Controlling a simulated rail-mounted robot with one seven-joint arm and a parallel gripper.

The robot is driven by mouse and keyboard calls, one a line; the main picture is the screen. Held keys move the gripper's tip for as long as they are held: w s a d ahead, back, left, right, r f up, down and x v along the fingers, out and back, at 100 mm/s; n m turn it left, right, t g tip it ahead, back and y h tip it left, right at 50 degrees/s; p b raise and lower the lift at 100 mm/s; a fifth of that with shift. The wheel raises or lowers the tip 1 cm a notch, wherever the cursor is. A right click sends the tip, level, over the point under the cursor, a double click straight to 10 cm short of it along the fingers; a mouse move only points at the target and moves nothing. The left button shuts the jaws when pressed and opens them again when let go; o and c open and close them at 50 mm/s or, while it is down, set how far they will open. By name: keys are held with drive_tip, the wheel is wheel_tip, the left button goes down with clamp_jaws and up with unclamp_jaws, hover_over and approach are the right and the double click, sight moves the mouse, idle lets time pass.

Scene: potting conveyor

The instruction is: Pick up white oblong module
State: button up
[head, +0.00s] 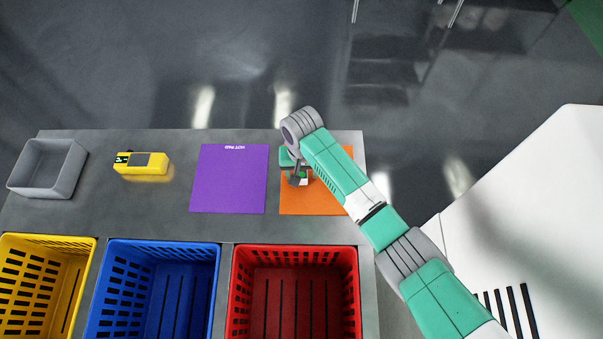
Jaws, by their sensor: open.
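A small white piece with a green spot (304,181), which may be the white oblong module, shows on the orange mat (310,205). Most of it is hidden behind my gripper and arm, so its full shape cannot be made out. My gripper (297,180) is open and points down over the orange mat, right at the white piece. I cannot tell from this view whether the fingers are around the piece or just above it.
A purple mat (228,180) lies left of the orange one. A yellow device (142,164) and a grey bin (48,168) stand farther left. Yellow (40,285), blue (160,290) and red (295,290) crates line the front. Bare grey table lies between the yellow device and purple mat.

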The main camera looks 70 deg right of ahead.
drive_tip(key=shift+c, duration=0.3)
drive_tip(key=c, duration=1)
drive_tip(key=shift+r, duration=0.25)
wheel_tip(320, 180, up, 3)
drive_tip(key=shift+r+p, duration=0.15)
drive_tip(key=shift+p, duration=0.4)
drive_tip(key=s+a, duration=0.2)
drive_tip(key=a, duration=0.2)
drive_tip(key=s+a+p, duration=0.1)
drive_tip(key=s+a, duration=0.2)
drive_tip(key=a, duration=0.2)
drive_tip(key=s+a+r+p, duration=0.1)
drive_tip(key=s+a, duration=0.1)
drive_tip(key=a, duration=0.3)
drive_tip(key=shift+s+r, duration=0.1)
drive_tip(key=shift+s, duration=0.25)
